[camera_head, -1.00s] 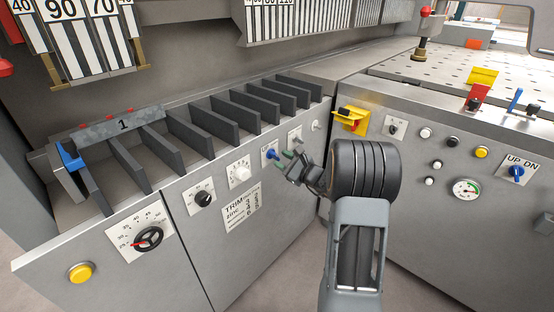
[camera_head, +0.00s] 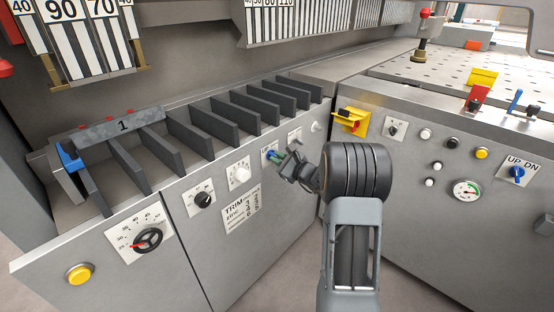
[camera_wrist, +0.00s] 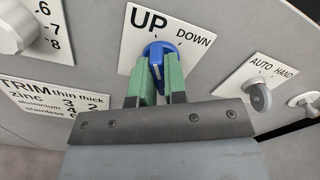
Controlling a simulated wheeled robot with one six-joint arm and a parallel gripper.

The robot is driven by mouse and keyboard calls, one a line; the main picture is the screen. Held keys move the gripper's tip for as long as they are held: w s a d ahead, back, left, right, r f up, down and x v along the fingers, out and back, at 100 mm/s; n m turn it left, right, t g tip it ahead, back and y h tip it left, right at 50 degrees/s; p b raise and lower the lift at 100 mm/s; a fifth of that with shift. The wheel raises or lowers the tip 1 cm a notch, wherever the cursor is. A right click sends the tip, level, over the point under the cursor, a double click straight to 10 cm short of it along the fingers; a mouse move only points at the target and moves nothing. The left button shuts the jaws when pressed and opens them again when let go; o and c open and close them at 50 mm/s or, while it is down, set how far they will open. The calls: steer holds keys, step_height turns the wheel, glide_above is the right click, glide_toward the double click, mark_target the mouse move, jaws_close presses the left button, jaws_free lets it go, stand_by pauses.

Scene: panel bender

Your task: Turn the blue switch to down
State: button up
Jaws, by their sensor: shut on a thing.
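The blue switch (camera_wrist: 156,48) sits on a white plate marked UP and DOWN (camera_wrist: 185,22) on the slanted grey panel. UP is in large letters at the upper left, DOWN in smaller ones at the right. My gripper (camera_wrist: 158,78) has its green fingertips shut on the switch's handle, one on each side. The handle stands nearly upright in the wrist view; its exact setting is hard to tell. In the head view my gripper (camera_head: 277,156) reaches the panel from the right and mostly covers the switch.
An AUTO/HAND knob (camera_wrist: 258,95) is close at the right. A numbered white knob (camera_wrist: 18,28) and a TRIM label (camera_wrist: 55,108) are at the left. Another blue switch, marked UP DN (camera_head: 517,171), is on the right panel. Grey dividers (camera_head: 235,122) stand above the panel.

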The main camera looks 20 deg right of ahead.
jaws_close()
steer(key=shift+d+m+p, duration=0.1)
steer(key=shift+m+p, duration=3.75)
steer(key=shift+m, duration=2.15)
steer(key=o, duration=0.6)
jaws_free()
steer(key=shift+o, duration=0.2)
steer(key=v, duration=1.3)
steer(key=shift+s+d+p, duration=0.15)
steer(key=shift+s+p, duration=0.2)
steer(key=shift+p, duration=0.05)
